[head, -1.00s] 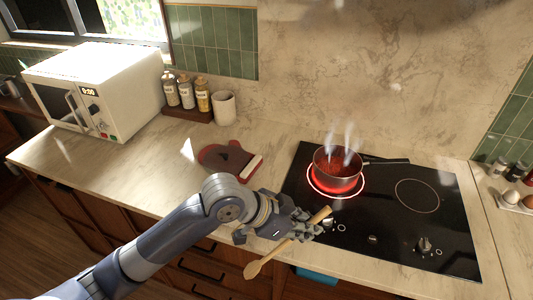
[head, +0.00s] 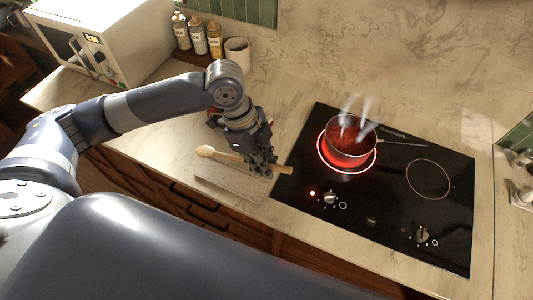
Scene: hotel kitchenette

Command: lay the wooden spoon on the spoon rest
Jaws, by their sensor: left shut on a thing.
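The wooden spoon (head: 226,156) is in my left gripper (head: 262,169), which is shut on its handle. The bowl of the spoon points left and the handle end sticks out to the right near the cooktop's edge. The spoon is over a pale, speckled rectangular piece (head: 232,184), which looks like the spoon rest, at the front of the counter. I cannot tell whether the spoon touches it. The gripper hides part of the handle and the right back part of the rest. My right gripper is not in view.
A steaming pot (head: 351,136) of red food stands on a glowing burner of the black cooktop (head: 400,212), its handle pointing right. A mug (head: 237,52), several bottles (head: 198,36) and a microwave (head: 92,36) stand at the back left. Counter to the left is clear.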

